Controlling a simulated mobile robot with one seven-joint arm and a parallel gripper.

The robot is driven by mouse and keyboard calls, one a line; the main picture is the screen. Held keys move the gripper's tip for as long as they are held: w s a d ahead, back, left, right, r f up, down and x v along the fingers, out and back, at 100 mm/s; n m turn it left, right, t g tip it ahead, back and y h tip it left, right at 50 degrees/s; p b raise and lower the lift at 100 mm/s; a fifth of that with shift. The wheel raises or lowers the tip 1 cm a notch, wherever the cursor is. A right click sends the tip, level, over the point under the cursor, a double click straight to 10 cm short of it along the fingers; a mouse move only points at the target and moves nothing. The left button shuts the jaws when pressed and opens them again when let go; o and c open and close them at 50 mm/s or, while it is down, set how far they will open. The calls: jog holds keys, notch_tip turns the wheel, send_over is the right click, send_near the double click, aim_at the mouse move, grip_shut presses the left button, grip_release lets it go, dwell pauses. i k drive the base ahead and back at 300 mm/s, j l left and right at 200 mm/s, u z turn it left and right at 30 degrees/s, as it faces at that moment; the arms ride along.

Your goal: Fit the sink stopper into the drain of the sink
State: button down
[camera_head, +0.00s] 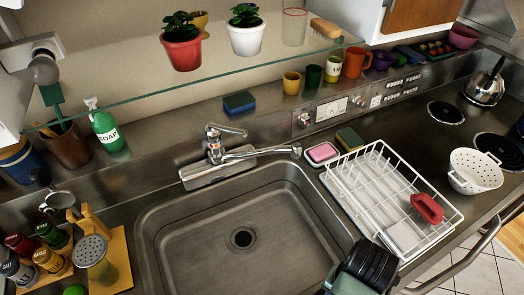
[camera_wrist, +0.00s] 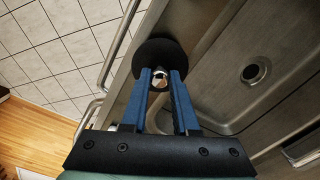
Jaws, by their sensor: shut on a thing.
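The sink stopper (camera_wrist: 150,50) is a black round disc with a shiny metal knob. My gripper (camera_wrist: 161,74) has its two blue fingers shut on that knob. In the wrist view the stopper appears over the counter's front rim, to the left of the sink basin. The drain (camera_wrist: 251,74) is a dark round hole in the basin floor, apart from the stopper. In the head view the drain (camera_head: 242,238) lies in the middle of the steel sink (camera_head: 190,240). There my arm shows at the bottom right, and the stopper cannot be seen.
A white dish rack (camera_head: 450,222) with a red item stands right of the sink. The faucet (camera_head: 214,150) spout reaches over the back of the basin. Spice jars (camera_head: 50,262) crowd the left counter. A glass shelf (camera_head: 190,85) hangs above. The basin looks empty.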

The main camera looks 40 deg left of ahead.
aim_at(270, 227)
jog(key=i+l+u, duration=0.1)
jog(key=u, duration=0.35)
jog(key=i+l+u, duration=0.25)
jog(key=u, duration=0.15)
jog(key=i+l+u, duration=0.1)
jog(key=u, duration=0.35)
jog(key=l+u, duration=0.4)
jog(key=i+l+u, duration=0.1)
jog(key=l+u, duration=0.2)
jog(key=u, duration=0.15)
